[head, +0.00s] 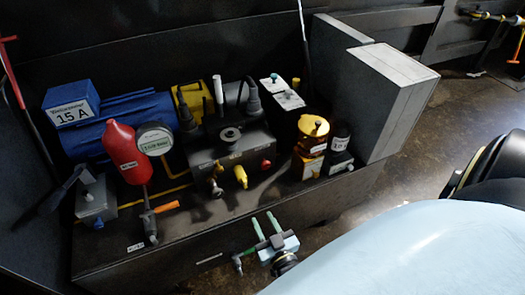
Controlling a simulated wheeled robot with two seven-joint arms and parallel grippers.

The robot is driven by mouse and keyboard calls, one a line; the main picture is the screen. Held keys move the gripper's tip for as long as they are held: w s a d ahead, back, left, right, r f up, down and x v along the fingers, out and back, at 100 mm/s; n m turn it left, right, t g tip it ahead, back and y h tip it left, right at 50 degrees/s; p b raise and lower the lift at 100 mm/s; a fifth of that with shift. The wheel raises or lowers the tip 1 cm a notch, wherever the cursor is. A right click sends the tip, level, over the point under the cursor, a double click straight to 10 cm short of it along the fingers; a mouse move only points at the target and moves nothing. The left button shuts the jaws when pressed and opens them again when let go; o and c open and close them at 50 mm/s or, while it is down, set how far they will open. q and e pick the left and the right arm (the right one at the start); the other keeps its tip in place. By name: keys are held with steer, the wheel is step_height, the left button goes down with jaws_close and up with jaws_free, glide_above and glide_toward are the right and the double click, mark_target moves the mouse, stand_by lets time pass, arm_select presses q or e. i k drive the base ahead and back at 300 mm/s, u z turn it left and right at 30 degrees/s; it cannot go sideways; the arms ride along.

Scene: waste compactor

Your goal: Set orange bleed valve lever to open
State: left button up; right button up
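The orange lever (166,207) sits on a small grey valve (149,220) below the red accumulator bottle (124,153), at the left front of the unit. It sticks out to the right, tilted slightly up. My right gripper (265,220) is in front of the unit's front edge, right of the orange lever and clearly apart from it. Its two pale green fingers are spread with nothing visible between them. My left gripper is not in view.
A green-handled fitting (243,253) is close beside my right gripper. A valve block (232,150) with yellow and red knobs stands right of the lever. A round gauge (154,139) and blue motor (128,112) are behind. A large grey box (375,100) stands at right.

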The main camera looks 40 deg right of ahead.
mark_target(163, 208)
steer(key=k, duration=1)
